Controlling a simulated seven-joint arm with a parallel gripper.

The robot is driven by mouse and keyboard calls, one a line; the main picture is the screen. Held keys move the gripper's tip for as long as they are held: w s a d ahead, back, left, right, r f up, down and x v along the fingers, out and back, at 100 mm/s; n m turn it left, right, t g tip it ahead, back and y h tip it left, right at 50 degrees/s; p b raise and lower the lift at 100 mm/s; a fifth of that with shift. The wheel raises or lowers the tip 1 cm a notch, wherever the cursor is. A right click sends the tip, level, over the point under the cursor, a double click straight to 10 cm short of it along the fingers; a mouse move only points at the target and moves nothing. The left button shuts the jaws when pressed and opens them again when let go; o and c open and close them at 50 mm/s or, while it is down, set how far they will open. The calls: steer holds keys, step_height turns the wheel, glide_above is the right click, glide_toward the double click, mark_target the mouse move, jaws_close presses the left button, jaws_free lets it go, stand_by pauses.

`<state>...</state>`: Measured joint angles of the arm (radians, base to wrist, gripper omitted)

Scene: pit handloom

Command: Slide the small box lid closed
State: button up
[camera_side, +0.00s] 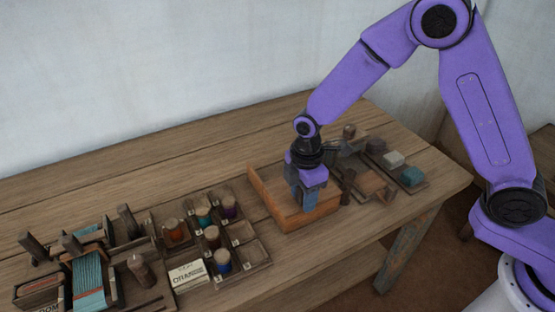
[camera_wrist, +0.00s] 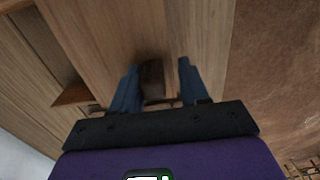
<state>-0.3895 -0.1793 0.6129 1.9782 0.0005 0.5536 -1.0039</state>
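The small wooden box (camera_side: 268,200) stands on the table below my gripper (camera_side: 308,203) in the side view. A flat wooden panel, seemingly the lid (camera_wrist: 95,35), fills much of the wrist view, with a dark gap along its left side. A dark brown knob (camera_wrist: 152,80) stands between my two blue fingers, which also show in the wrist view (camera_wrist: 158,82). The fingers are apart. The knob is close to the left finger, with a gap to the right one. My gripper hides much of the box top in the side view.
A tray with thread spools (camera_side: 203,235) and a labelled white box (camera_side: 188,274) lie left of the box. A small loom (camera_side: 90,280) stands further left. A tray with coloured blocks (camera_side: 411,176) and small tools lies right. The back of the table (camera_side: 150,160) is clear.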

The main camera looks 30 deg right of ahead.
steer(key=shift+o, duration=0.8)
steer(key=shift+w, duration=0.15)
steer(key=shift+r, duration=3.25)
steer(key=shift+s+d+r, duration=0.2)
steer(key=shift+s+r, duration=0.15)
steer(key=s+d+r+m, duration=0.2)
steer(key=s+d+r, duration=0.1)
steer(key=s+d, duration=0.6)
steer(key=s+d+r+m, duration=0.3)
steer(key=s+d, duration=0.6)
steer(key=s, duration=0.7)
steer(key=shift+s+d+r, duration=0.15)
steer(key=shift+r, duration=0.35)
